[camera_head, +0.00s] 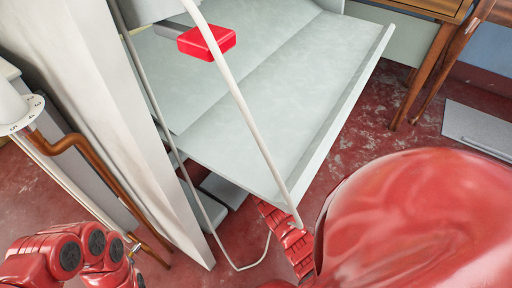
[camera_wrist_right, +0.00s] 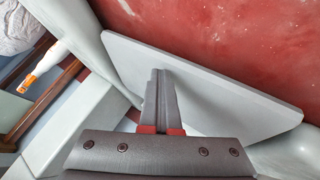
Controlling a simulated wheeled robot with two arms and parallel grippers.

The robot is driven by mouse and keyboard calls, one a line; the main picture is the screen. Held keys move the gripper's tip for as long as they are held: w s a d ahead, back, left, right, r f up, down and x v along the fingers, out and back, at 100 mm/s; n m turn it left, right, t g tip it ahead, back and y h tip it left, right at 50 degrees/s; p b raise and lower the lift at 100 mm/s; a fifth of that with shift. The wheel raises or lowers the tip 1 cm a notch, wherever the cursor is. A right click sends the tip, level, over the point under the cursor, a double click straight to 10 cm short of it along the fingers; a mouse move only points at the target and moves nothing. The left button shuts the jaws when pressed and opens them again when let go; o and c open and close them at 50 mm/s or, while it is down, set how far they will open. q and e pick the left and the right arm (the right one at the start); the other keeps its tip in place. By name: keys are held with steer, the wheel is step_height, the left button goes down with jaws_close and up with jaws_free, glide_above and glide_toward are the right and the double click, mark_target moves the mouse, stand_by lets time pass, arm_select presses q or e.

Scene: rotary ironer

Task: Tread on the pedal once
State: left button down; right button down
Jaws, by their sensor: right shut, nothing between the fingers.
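The pedal appears to be a flat grey plate (camera_wrist_right: 225,90) low over the red floor in the right wrist view. A grey plate, which may be the pedal, also shows under the ironer in the head view (camera_head: 224,190), partly covered by the ironer's large tray. My right gripper (camera_wrist_right: 160,75) is shut and empty, with its fingertips in front of the grey plate; I cannot tell whether they touch it. In the head view this gripper is hidden under the ironer. My left gripper is out of view; only my left arm's red joints show at lower left.
The ironer's pale tray (camera_head: 270,95) overhangs my right arm. A thin white bent rod (camera_head: 240,100) runs down beside it. A red block (camera_head: 207,42) sits above the tray. Copper pipes (camera_head: 95,175) stand at left. A white bottle with orange (camera_wrist_right: 42,70) shows in the wrist view.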

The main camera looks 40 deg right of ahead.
steer(key=shift+s+f, duration=0.1)
steer(key=shift+f, duration=0.15)
stand_by(0.4)
